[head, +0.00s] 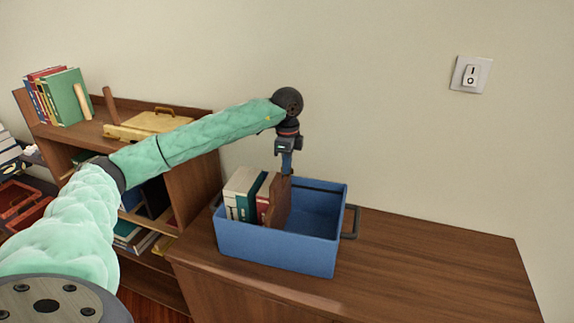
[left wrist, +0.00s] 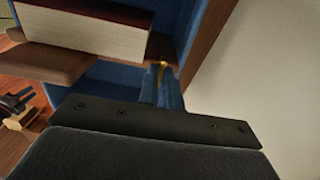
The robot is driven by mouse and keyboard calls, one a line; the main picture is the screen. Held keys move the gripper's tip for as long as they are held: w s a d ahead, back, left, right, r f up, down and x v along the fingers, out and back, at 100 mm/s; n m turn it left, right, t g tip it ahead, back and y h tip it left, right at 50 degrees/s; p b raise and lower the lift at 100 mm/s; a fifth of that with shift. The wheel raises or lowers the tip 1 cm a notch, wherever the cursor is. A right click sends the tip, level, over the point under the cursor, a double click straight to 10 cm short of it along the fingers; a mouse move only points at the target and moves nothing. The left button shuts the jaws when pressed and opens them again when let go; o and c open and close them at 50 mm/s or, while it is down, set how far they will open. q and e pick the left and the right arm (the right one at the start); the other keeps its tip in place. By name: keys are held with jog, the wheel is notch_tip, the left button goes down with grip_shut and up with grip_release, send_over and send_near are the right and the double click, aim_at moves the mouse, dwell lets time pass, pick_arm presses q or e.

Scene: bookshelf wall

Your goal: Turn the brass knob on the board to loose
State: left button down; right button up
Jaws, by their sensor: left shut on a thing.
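The board is an upright brown panel (head: 280,203) in the blue crate (head: 276,256), just right of a row of books (head: 243,190). My left gripper (head: 287,168) points down at the board's top edge. In the left wrist view its blue fingers (left wrist: 161,88) are shut on the brass knob (left wrist: 162,65), of which only a small yellow bit shows between the tips. The rest of the knob is hidden by the fingers, and I cannot read which way it is turned. My right gripper is in neither view.
The crate stands on a wooden cabinet top (head: 430,262), which is clear to the right. A dark handle (head: 351,222) sticks out of the crate's right side. A bookshelf (head: 190,190) stands on the left. A light switch (head: 471,75) is on the wall.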

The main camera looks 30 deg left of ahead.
pick_arm(q)
jog(key=c, duration=1.6)
grip_release()
